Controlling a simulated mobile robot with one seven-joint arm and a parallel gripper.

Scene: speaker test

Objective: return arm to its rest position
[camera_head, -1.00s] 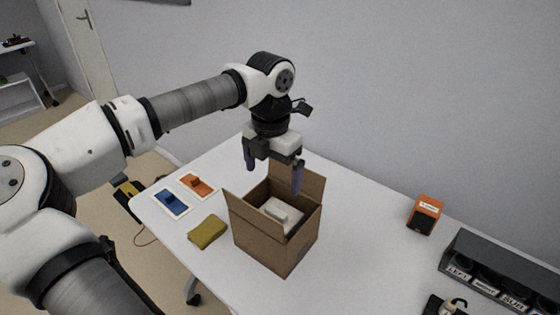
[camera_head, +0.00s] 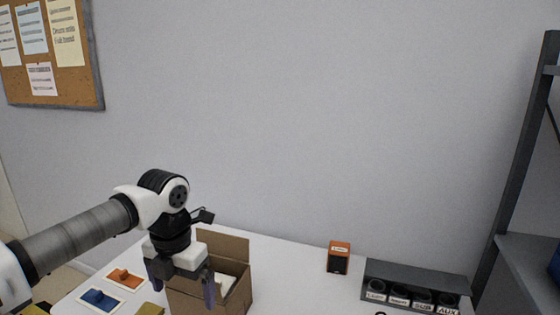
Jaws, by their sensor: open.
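My gripper (camera_head: 181,287) points down with its two fingers apart and nothing between them. It hangs at the left part of an open cardboard box (camera_head: 239,298) and hides some of it. The box stands on the white table (camera_head: 292,283) with its back flap (camera_head: 226,245) up. Something pale (camera_head: 224,283) shows inside the box, mostly hidden. My arm reaches in from the left edge of the view.
Blue (camera_head: 99,299) and orange (camera_head: 124,278) items lie on white cards left of the gripper. An olive item (camera_head: 150,309) is cut off below. An orange box (camera_head: 339,257) and a grey labelled rack (camera_head: 415,277) stand right. A dark shelf (camera_head: 527,150) rises far right.

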